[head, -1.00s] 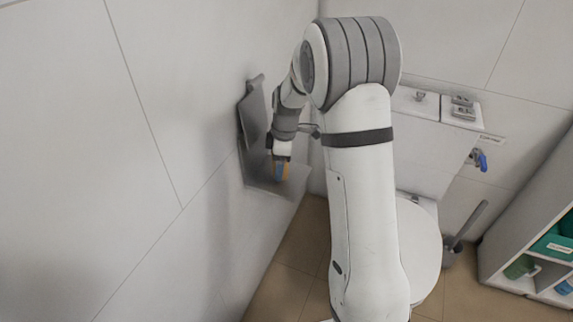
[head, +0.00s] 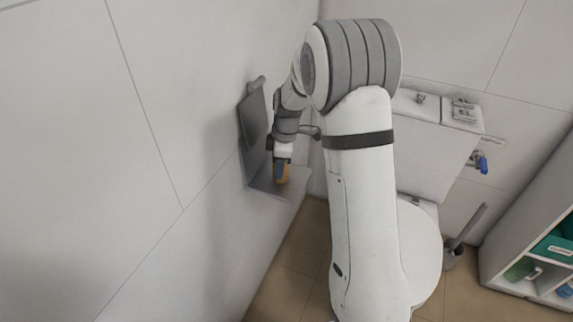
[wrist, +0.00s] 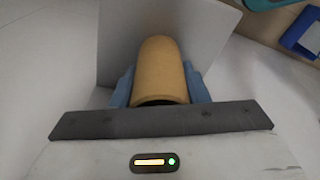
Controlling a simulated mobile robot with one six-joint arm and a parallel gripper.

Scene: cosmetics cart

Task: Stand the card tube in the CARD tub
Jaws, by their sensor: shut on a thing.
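The card tube (wrist: 160,72) is a plain tan cylinder. In the wrist view my gripper (wrist: 160,88) is shut on it, with a blue finger on each side. In the head view the tube (head: 283,174) shows small at the end of my arm, just above or at the flat ledge of a grey wall holder; I cannot tell if it touches. A teal tub (head: 556,251) with a white label sits in the shelf unit at far right. Its label is too small to read, so I cannot tell which tub is CARD.
The grey wall holder (head: 255,122) has an upright back and a ledge beside my gripper. A toilet (head: 425,235) stands behind my arm, with a brush (head: 466,228) to its right. The white shelf unit (head: 520,205) fills the right edge. Tan floor (head: 300,262) is clear at lower middle.

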